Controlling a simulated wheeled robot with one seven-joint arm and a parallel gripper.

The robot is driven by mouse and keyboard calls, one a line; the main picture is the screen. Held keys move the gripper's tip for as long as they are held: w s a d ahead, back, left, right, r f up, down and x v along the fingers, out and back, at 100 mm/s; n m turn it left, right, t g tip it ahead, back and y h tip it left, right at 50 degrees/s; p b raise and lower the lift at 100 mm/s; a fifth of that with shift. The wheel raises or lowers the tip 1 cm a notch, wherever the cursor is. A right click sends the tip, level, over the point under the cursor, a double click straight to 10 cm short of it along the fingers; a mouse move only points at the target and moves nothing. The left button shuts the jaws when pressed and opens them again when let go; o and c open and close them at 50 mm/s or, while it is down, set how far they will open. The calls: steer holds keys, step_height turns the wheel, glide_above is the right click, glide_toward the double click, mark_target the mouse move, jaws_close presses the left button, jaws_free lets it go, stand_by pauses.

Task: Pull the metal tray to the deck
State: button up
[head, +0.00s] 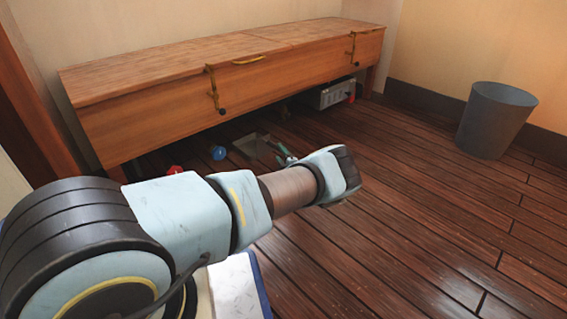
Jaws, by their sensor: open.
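The metal tray (252,145) is a small, shallow grey tray on the floor in the shadow under the wooden bench, left of the picture's middle. My arm reaches in from the lower left, and its wrist is in front of the bench. My gripper (284,155) shows only in part above my forearm, near the tray's right side. It is open. My wrist hides much of it, and I cannot tell whether a finger touches the tray.
The long bench (160,120) overhangs the tray. A blue ball-like thing (218,153), a red thing (174,170) and a grey metal box (333,94) are under it. A grey bin (494,120) stands at the right. The plank deck (420,220) in front is clear.

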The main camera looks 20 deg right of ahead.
mark_target(275, 147)
steer(key=w+b, duration=0.1)
steer(key=w, duration=0.2)
steer(key=w+f+b, duration=0.1)
steer(key=w, duration=0.1)
steer(key=shift+w+a+b, duration=0.15)
steer(key=shift+a+b, duration=0.05)
steer(key=shift+b, duration=0.1)
steer(key=shift+w+r, duration=0.2)
steer(key=shift+w, duration=0.3)
steer(key=shift+c, duration=0.2)
jaws_close()
stand_by(0.6)
